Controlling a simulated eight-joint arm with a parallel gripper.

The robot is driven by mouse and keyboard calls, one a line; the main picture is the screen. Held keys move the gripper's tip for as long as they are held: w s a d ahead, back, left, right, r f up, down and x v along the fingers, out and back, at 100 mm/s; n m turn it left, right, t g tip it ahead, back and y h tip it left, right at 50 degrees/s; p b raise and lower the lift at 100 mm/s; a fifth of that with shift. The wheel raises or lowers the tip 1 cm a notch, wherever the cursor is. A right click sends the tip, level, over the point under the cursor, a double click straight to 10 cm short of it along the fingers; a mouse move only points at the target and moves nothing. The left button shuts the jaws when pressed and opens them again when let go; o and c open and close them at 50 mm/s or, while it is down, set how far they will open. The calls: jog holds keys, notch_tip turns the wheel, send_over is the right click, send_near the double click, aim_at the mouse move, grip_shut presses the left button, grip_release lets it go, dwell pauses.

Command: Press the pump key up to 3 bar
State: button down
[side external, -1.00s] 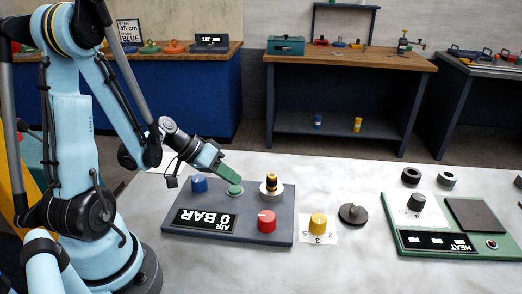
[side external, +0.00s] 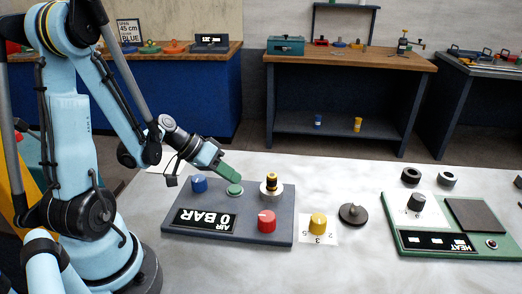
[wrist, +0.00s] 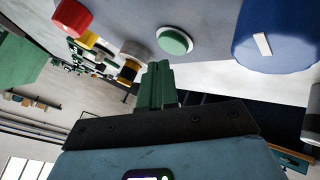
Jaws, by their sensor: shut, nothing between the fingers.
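The air panel (side external: 182,231) is a grey slab on the pale table, with a display (side external: 205,220) that reads 0 BAR upside down in the side view. A round green key (side external: 235,190) in a pale ring sits near its back edge; it also shows in the wrist view (wrist: 174,41). My gripper (side external: 237,179) has green fingers, closed together and empty. Its tips are just above the green key, with a small gap seeming to show. In the wrist view the fingertips (wrist: 160,66) point just below the key.
On the panel are a blue knob (side external: 199,184) left of the key, a red knob (side external: 266,220) in front and a black-and-yellow fitting (side external: 271,184) to the right. A yellow knob (side external: 318,224) and a green heat panel (side external: 400,239) stand farther right.

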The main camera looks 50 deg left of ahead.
aim_at(232, 189)
jog(key=shift+r, duration=2.5)
jog(key=shift+d, duration=0.1)
jog(key=shift+d, duration=0.25)
jog(key=s+d+r+m+y, duration=0.2)
jog(key=d+r+y, duration=0.3)
jog(key=d, duration=0.3)
jog(key=shift+d+g, duration=0.25)
jog(key=shift+g, duration=0.05)
